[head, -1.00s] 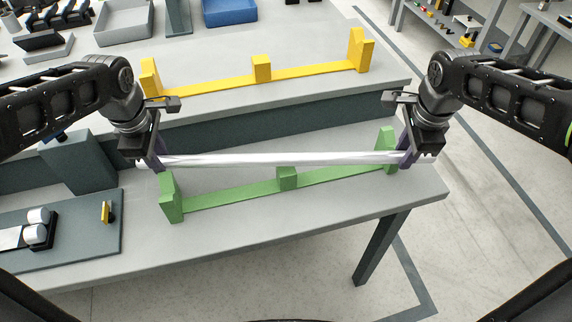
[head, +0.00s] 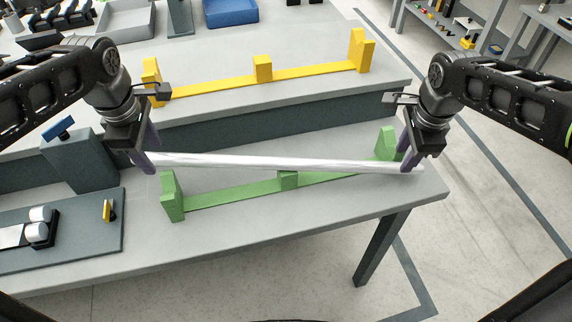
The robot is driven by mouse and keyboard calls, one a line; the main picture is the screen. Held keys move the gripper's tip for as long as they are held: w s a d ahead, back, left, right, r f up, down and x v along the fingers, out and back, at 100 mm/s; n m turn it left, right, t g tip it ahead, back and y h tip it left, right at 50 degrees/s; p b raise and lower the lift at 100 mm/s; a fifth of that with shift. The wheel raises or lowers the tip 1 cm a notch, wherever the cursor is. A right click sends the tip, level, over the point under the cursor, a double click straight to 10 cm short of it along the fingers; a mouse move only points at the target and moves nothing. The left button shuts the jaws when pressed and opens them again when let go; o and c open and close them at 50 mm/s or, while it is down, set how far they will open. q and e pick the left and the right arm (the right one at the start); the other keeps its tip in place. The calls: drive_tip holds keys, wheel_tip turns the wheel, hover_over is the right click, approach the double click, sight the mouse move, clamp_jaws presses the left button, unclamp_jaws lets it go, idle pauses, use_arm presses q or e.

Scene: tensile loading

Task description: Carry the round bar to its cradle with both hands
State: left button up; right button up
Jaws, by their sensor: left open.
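The round bar (head: 270,163) is a long silvery rod running across the picture, its right end slightly lower. It passes over the middle post of the green cradle (head: 230,196) and in front of its right post; I cannot tell whether it touches the cradle. A yellow cradle (head: 215,87) stands behind on the raised shelf. My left gripper (head: 148,150) is open at the bar's left end. My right gripper (head: 407,155) is at the bar's right end, with its fingers around or beside the bar; its grip is not clear.
The grey table (head: 300,225) has free room in front of the green cradle. A dark plate (head: 75,245) with small parts lies at the left, near a dark block (head: 80,165). A grey tray (head: 125,22) and a blue bin (head: 230,11) stand at the back.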

drive_tip(key=shift+s+f, duration=0.25)
drive_tip(key=shift+f, duration=0.7)
use_arm(q)
wheel_tip(320, 180, up, 4)
drive_tip(key=shift+s+f, duration=0.1)
drive_tip(key=shift+f, duration=0.05)
use_arm(e)
drive_tip(key=shift+c, duration=1.1)
drive_tip(key=o, duration=0.7)
drive_tip(key=shift+r, duration=0.2)
use_arm(q)
drive_tip(key=shift+w+d+f, duration=0.1)
drive_tip(key=shift+w, duration=0.1)
drive_tip(key=shift+w+d, duration=0.1)
drive_tip(key=shift+w, duration=0.2)
use_arm(e)
wheel_tip(320, 180, up, 9)
drive_tip(key=s, duration=0.1)
drive_tip(key=shift+r, duration=0.15)
